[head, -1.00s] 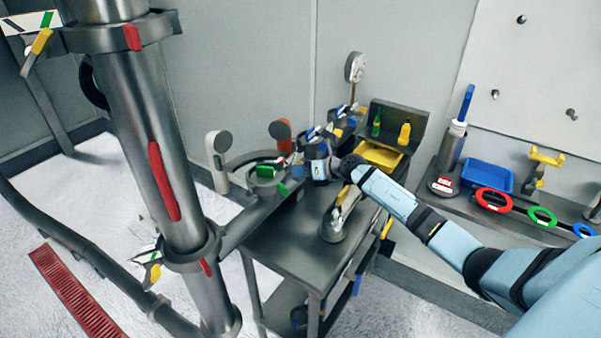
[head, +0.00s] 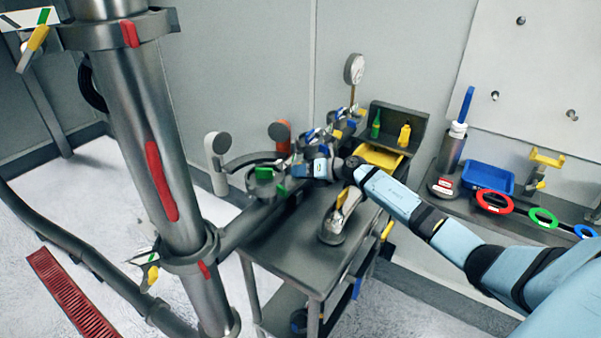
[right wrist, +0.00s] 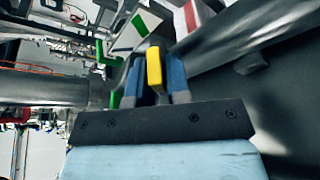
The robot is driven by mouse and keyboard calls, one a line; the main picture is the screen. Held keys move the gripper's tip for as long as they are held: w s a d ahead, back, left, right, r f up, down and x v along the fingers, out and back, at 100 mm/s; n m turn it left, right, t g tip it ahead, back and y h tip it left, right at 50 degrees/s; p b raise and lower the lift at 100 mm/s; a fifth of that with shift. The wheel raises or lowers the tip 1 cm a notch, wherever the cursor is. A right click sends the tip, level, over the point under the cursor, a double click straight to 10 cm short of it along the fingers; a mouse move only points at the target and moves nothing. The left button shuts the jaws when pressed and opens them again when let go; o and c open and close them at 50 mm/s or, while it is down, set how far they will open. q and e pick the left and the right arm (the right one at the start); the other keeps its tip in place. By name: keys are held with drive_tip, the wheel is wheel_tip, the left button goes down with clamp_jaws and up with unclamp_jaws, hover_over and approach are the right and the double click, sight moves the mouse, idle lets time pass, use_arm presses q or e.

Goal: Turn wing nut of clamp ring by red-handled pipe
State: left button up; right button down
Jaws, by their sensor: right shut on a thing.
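The upright grey pipe with a long red handle (head: 160,180) stands at the left in the head view. Clamp rings circle it near the top (head: 90,36) and lower down (head: 180,262). A yellow wing nut (head: 33,48) shows at the upper ring and another (head: 152,275) at the lower one. My right gripper (head: 290,170) is away from that pipe, at the pipe fittings over the cart. In the right wrist view its blue fingers (right wrist: 155,80) are shut on a yellow wing-nut-like piece (right wrist: 154,68), beside green parts. My left gripper is not in view.
A dark metal cart (head: 290,240) stands under the fittings, with a yellow tray (head: 380,156) at its back. A gauge (head: 354,70) rises behind. A side shelf holds a blue tray (head: 487,177) and coloured rings. Open floor lies at left.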

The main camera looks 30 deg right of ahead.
drive_tip(key=c, duration=1.2)
unclamp_jaws()
drive_tip(key=b+v, duration=0.2)
drive_tip(key=v, duration=1.1)
drive_tip(key=shift+f, duration=0.1)
drive_tip(key=shift+s+d+r, duration=0.2)
drive_tip(key=shift+s+r, duration=0.05)
drive_tip(key=shift+s, duration=0.05)
drive_tip(key=shift+a, duration=0.1)
